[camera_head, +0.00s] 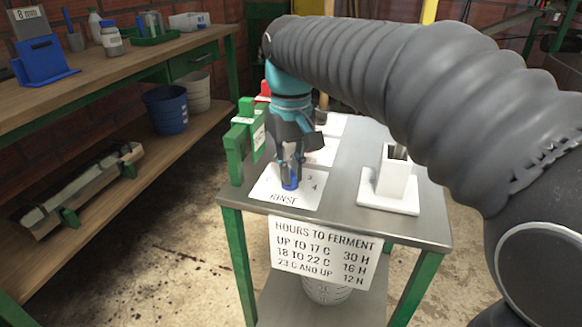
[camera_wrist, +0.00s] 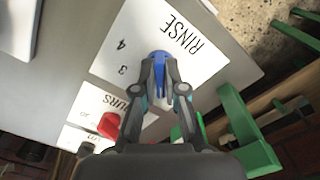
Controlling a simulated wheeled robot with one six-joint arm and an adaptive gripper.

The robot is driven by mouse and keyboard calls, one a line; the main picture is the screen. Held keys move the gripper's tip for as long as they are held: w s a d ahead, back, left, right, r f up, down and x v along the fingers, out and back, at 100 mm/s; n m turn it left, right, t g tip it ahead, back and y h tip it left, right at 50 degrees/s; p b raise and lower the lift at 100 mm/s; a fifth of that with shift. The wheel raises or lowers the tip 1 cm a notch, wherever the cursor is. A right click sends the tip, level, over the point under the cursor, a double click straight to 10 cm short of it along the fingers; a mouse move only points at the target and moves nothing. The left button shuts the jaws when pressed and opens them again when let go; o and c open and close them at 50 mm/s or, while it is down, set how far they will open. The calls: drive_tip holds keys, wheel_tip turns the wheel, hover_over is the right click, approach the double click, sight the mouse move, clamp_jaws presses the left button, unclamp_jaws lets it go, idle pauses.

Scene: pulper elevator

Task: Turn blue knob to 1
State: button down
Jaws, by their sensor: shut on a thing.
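The blue knob (camera_head: 290,184) sits on a white plate marked RINSE (camera_head: 277,195) at the front left of the metal table. My gripper (camera_head: 291,178) points down over it and is shut on the knob. In the wrist view, the blue knob (camera_wrist: 160,58) shows between and beyond the fingertips of my gripper (camera_wrist: 161,80). The numbers 3 and 4 show on the plate beside the knob. The 1 is not visible, and I cannot tell which number the knob points to.
A red knob (camera_wrist: 109,125) sits on a neighbouring plate marked HOURS. A green bracket (camera_head: 236,150) stands at the table's left edge, close to my gripper. A white holder (camera_head: 392,182) stands on the right. A FERMENT sign (camera_head: 322,254) hangs at the front.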

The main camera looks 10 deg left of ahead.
drive_tip(key=c, duration=1.2)
unclamp_jaws()
drive_tip(key=shift+c, duration=0.2)
wheel_tip(320, 180, up, 12)
